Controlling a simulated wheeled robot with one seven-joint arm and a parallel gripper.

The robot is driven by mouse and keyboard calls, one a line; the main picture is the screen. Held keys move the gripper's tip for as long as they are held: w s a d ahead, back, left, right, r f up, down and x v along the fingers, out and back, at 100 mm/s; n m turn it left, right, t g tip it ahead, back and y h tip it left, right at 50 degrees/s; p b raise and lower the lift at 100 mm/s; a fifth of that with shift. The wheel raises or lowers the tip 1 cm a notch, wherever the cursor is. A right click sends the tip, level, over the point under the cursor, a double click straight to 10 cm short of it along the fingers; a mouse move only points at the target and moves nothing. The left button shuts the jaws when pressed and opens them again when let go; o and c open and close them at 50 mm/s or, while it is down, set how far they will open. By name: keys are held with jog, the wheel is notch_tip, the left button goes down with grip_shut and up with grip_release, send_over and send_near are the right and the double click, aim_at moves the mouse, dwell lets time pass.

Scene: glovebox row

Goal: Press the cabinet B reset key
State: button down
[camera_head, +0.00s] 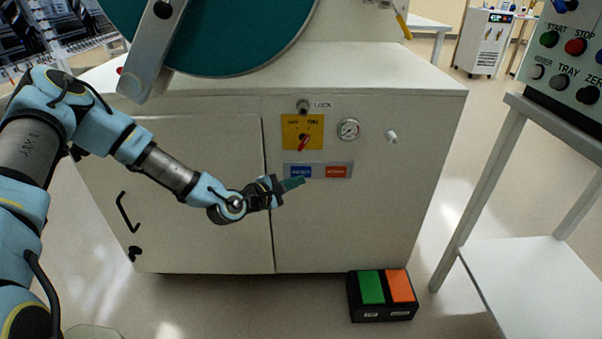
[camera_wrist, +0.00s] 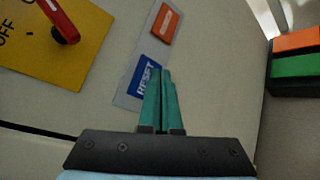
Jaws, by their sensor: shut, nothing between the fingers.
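The blue reset key (camera_head: 301,171) sits on a grey plate (camera_head: 318,170) on the front of the cream cabinet (camera_head: 400,100). In the wrist view the key (camera_wrist: 147,77) reads RESET, and the fingertips overlap its right edge. An orange-red key (camera_head: 336,172) is beside it on the same plate; it also shows in the wrist view (camera_wrist: 164,24). My gripper (camera_head: 300,182) has green fingers, shut and empty, just below the reset key. In the wrist view the gripper (camera_wrist: 161,72) points at the plate. I cannot tell whether the fingertips touch the key. No letter B shows on the cabinet.
A yellow plate with a red rotary switch (camera_head: 303,143) is above the keys, with a gauge (camera_head: 348,129) to its right. A green and orange pedal box (camera_head: 383,295) lies on the floor. A table with a button box (camera_head: 570,50) stands at right.

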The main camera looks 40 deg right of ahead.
jog(key=shift+w+d, duration=0.1)
jog(key=shift+w, duration=0.05)
jog(key=shift+w+d, duration=0.15)
jog(key=shift+w, duration=0.05)
jog(key=shift+w+d+b, duration=0.25)
jog(key=shift+w+b, duration=0.05)
jog(key=shift+b, duration=0.05)
dwell(0.7)
dwell(0.3)
jog(key=shift+s+a, duration=0.5)
jog(key=shift+s, duration=0.15)
jog(key=shift+s+a+p, duration=0.4)
jog(key=shift+s+a, duration=0.4)
jog(key=shift+s, duration=0.2)
jog(key=shift+s+a+p, duration=0.35)
jog(key=shift+s+a, duration=0.45)
jog(key=shift+s, duration=0.15)
